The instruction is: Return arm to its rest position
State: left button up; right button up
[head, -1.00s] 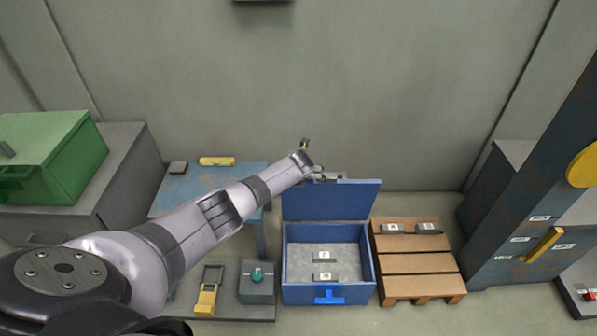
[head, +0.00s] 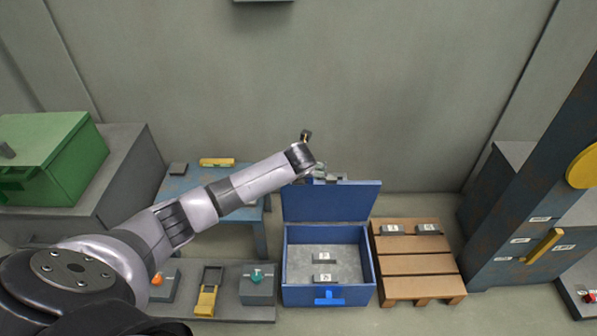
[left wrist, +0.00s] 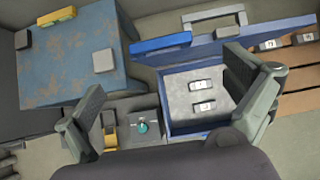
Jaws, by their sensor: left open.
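My left arm reaches in from the left in the head view, and its left gripper (head: 322,176) is at the raised lid of the blue box, mostly hidden behind the wrist and lid. In the left wrist view the gripper (left wrist: 165,105) is open, its two fingers wide apart with nothing between them. The blue box (head: 289,262) stands open on the floor with two small grey labelled blocks inside, one block (head: 325,257) behind the other block (head: 325,278). My right gripper does not show.
A blue worn table (head: 178,187) stands behind my arm. A low bench (head: 232,312) carries a yellow-handled device (head: 207,300) and a green knob (head: 257,275). A wooden pallet (head: 418,263) with two grey blocks is right of the box. A green box (head: 60,150) is at left.

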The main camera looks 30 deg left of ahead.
pick_arm(q)
jog(key=shift+s+d+r, duration=0.1)
jog(key=shift+r, duration=0.05)
dwell(0.4)
